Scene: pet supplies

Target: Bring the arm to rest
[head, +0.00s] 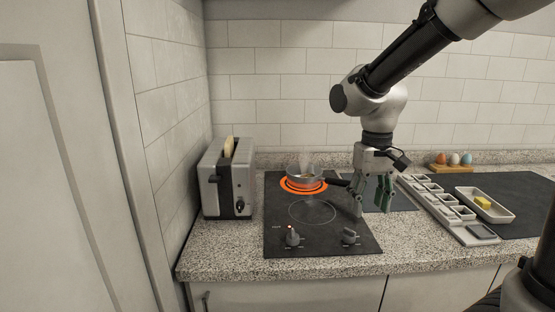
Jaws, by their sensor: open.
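My gripper (373,200) hangs from the arm, pointing down at the right part of the cooktop (285,222). Its green-padded fingers are apart, with nothing seen between them. A small pan (304,172) sits on the glowing orange rear burner, with steam rising from it. Its dark handle points right towards my gripper. I cannot tell whether a finger touches the handle. The arm comes in from the upper right.
A toaster (228,181) with bread stands left of the cooktop. To the right are a row of small containers (437,197), a tray (500,212) with a yellow block (482,202), and a wooden holder (437,167) with eggs. Tiled walls close off the back and left.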

